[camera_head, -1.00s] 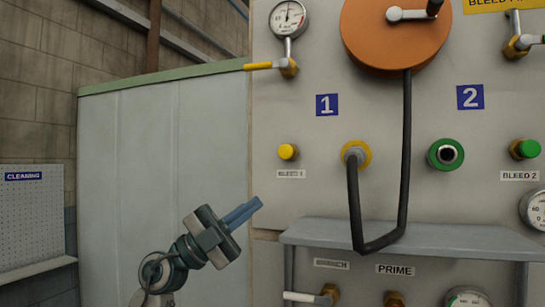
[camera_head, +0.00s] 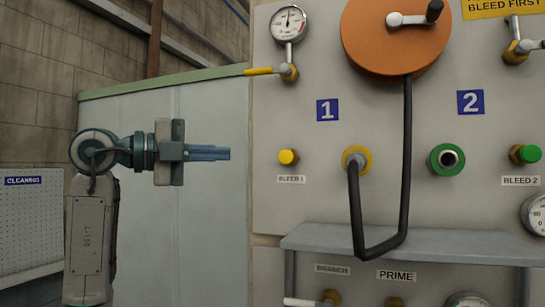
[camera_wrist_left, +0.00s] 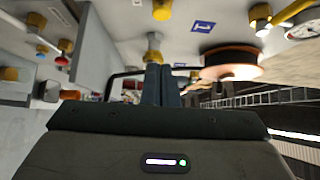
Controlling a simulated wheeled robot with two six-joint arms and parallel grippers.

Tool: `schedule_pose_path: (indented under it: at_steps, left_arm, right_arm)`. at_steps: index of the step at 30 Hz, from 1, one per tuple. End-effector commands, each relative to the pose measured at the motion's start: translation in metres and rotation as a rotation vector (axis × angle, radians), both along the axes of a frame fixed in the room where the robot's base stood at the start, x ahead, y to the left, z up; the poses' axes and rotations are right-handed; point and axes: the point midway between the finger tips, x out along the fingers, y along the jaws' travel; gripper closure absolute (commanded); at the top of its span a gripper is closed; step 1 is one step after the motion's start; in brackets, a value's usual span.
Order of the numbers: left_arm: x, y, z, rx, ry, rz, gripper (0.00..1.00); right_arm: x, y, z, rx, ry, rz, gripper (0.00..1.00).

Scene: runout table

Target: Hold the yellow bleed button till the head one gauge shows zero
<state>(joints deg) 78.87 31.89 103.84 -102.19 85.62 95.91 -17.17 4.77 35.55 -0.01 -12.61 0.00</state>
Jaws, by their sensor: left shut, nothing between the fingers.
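The yellow bleed button (camera_head: 288,157) sits in a brass collar on the grey panel, above the BLEED 1 label. It also shows at the top of the left wrist view (camera_wrist_left: 162,10). The head one gauge (camera_head: 289,23) is at the panel's upper left; its needle points roughly upward, and its scale is too small to read. My left gripper (camera_head: 226,153) is shut and empty, level with the button and to its left in the head view, pointing right, apart from it. Its closed fingers also show in the left wrist view (camera_wrist_left: 160,72). My right gripper is not in view.
A hose (camera_head: 405,160) hangs in a loop from the orange reel (camera_head: 393,35) to the yellow-ringed port (camera_head: 357,155) right of the button. A yellow-handled valve (camera_head: 270,70) sits above. A grey shelf (camera_head: 390,240) juts out below. The green button (camera_head: 526,154) is far right.

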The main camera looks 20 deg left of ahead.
Motion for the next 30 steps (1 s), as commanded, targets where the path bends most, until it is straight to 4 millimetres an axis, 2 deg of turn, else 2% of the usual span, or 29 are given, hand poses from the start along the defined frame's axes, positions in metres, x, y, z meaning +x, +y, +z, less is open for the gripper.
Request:
schedule_pose_path:
  at_steps: [5, 11, 22, 27, 30]
  left_arm:
    - [0.001, -0.002, 0.0, -0.001, -0.001, -0.002, 1.0]
    - [0.016, -0.019, 0.003, -0.001, -0.001, -0.007, 1.0]
    - [0.069, -0.076, 0.004, -0.003, 0.002, -0.007, 1.0]
    - [0.095, -0.075, 0.002, -0.001, 0.001, -0.003, 1.0]
    - [0.103, -0.075, 0.001, -0.001, 0.001, -0.002, 1.0]
  right_arm:
    - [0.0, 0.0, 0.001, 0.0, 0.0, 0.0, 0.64]
    - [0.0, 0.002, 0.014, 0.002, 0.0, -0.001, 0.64]
    - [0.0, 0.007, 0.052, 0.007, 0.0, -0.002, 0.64]
    - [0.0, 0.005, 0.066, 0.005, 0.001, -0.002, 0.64]
    - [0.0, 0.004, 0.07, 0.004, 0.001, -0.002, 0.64]
